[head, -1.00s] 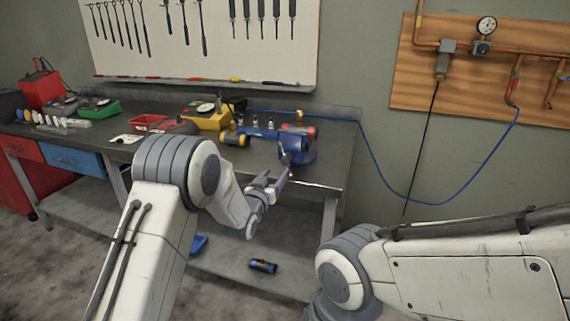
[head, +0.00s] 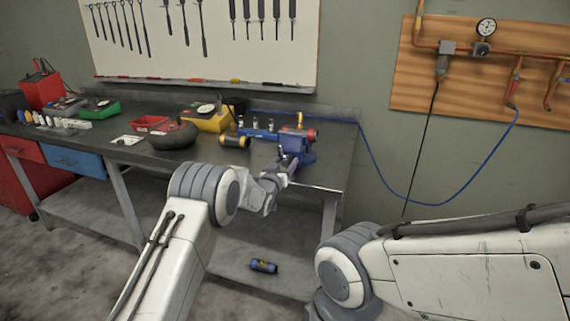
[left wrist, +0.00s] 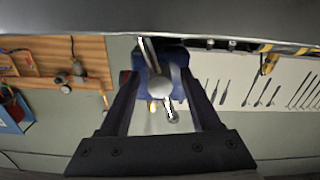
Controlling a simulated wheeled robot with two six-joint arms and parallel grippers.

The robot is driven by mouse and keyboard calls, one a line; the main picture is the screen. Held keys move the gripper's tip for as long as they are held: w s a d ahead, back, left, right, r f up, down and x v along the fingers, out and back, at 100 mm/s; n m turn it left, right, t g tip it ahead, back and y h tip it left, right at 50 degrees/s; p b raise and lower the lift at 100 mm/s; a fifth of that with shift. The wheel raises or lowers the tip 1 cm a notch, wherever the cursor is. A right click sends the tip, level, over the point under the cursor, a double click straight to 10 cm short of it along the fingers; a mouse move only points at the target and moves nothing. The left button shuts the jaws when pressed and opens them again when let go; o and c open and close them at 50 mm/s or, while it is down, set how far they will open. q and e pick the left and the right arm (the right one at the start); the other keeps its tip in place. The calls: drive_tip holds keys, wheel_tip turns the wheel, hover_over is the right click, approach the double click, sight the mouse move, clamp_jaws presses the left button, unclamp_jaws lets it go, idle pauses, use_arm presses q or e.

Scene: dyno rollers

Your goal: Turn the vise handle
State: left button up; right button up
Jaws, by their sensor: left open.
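The blue vise (head: 298,147) is fixed at the bench's right front corner. It also shows beyond the fingers in the left wrist view (left wrist: 176,56). The vise handle (left wrist: 147,52) is a thin silver bar crossing a round screw end (left wrist: 162,87). In the left wrist view it appears between my two open fingers; I cannot tell whether they touch it. My left gripper (head: 281,172) is open in front of the vise, at its handle side, and partly hides the handle in the head view. My right gripper is out of view.
The workbench (head: 225,165) holds a yellow and black flashlight-like tool (head: 235,141), a yellow device (head: 212,121), a dark round object (head: 173,136) and a red tray (head: 150,123). A small dark cylinder (head: 263,266) lies on the lower shelf. My right arm fills the lower right.

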use_arm(q)
clamp_jaws()
drive_tip(key=shift+f+m+b, duration=0.15)
drive_tip(key=shift+m+b, duration=0.45)
drive_tip(key=shift+b, duration=0.35)
drive_tip(key=m+b, duration=1.5)
drive_tip(key=b, duration=0.1)
drive_tip(key=shift+f+m+b, duration=0.15)
drive_tip(key=shift+m+b, duration=0.2)
drive_tip(key=shift+m, duration=0.05)
drive_tip(key=shift+m+b, duration=1.45)
drive_tip(key=shift+m, duration=0.05)
